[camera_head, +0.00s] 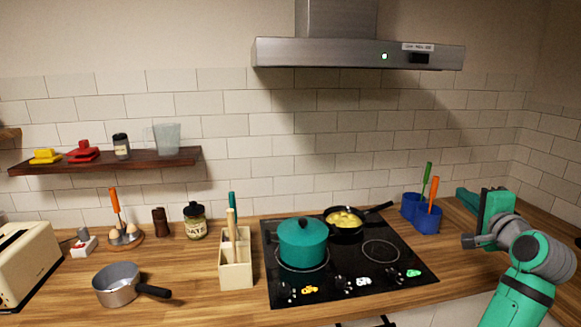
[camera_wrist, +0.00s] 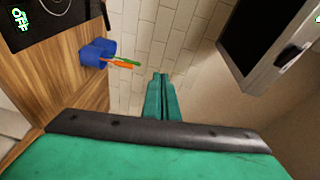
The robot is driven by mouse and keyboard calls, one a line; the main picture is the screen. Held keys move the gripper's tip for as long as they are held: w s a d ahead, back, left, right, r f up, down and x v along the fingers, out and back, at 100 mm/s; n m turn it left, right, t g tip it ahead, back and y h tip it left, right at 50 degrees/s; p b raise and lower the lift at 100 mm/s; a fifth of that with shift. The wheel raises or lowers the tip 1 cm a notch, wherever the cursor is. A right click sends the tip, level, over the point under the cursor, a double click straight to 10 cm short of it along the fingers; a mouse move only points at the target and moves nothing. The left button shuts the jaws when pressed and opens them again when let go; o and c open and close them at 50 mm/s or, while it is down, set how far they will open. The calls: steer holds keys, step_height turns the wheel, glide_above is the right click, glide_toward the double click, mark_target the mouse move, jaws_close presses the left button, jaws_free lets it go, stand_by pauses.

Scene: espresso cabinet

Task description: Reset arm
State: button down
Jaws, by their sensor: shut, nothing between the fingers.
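My arm comes in from the lower right of the head view, with my gripper (camera_head: 468,198) above the right end of the wooden counter. In the wrist view my gripper (camera_wrist: 159,76) has its two green fingers together, with nothing between them, against the tiled wall behind. The gripper is apart from the blue utensil cups, to their right in the head view. No object is in its grasp.
Blue cups (camera_head: 427,218) with green- and orange-handled utensils stand left of my gripper. A cooktop (camera_head: 340,285) holds a teal pot (camera_head: 303,243) and a black pan (camera_head: 344,222). A range hood (camera_head: 359,53) hangs above. A saucepan (camera_head: 117,285) stands at front left.

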steer(key=s+a+f+n, duration=0.1)
steer(key=a+f, duration=0.2)
steer(key=f, duration=0.6)
steer(key=a+f+g+h, duration=0.1)
steer(key=a+f, duration=0.2)
steer(key=f, duration=0.6)
steer(key=s+a+f+n, duration=0.1)
steer(key=a+f, duration=0.3)
steer(key=f, duration=0.6)
steer(key=s+a+f+n+g, duration=0.1)
steer(key=s+a+f+n, duration=0.1)
steer(key=s+a+f, duration=0.55)
steer(key=s+a+f+n, duration=0.1)
steer(key=s+a+f, duration=0.35)
steer(key=f, duration=0.55)
steer(key=s+a+f+n, duration=0.3)
steer(key=s+a, duration=0.4)
steer(key=s, duration=0.3)
steer(key=s+a+f+n, duration=0.3)
steer(key=s+a, duration=0.3)
steer(key=s, duration=0.4)
steer(key=s+a+r+n+y, duration=0.1)
steer(key=s+a+r+n, duration=0.2)
steer(key=s, duration=0.6)
steer(key=s+a+r+n+y, duration=0.1)
steer(key=s+a+r+n, duration=0.2)
steer(key=s, duration=0.7)
steer(key=shift+s+a+r+n+y, duration=0.15)
steer(key=shift+a+r+n+y, duration=0.2)
steer(key=shift+a+r, duration=0.85)
